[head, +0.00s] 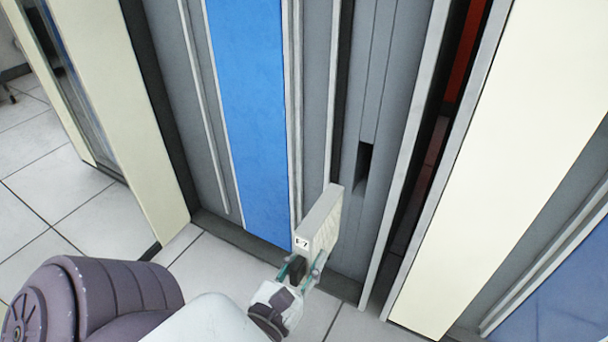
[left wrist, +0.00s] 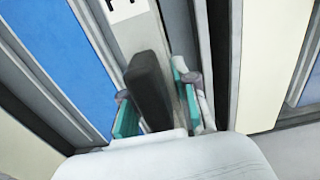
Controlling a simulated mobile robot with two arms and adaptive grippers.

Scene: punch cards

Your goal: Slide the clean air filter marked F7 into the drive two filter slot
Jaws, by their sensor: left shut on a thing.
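The air filter (head: 321,222) is a pale flat block with a white label reading F7. My left gripper (head: 298,268) is shut on its dark handle and holds it upright in front of the grey cabinet. In the left wrist view the dark handle (left wrist: 150,88) sits between the teal finger pads of my left gripper (left wrist: 155,105), with part of the label at the top edge. A dark narrow slot opening (head: 364,160) shows in the grey cabinet panel, right of and above the filter. The filter is outside this opening. My right gripper is not in view.
A blue panel (head: 248,110) stands left of the filter. To the right are a dark gap with red inside (head: 466,55) and a cream door (head: 500,150). Another cream panel (head: 125,120) stands at left. Tiled floor (head: 60,205) is clear at left.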

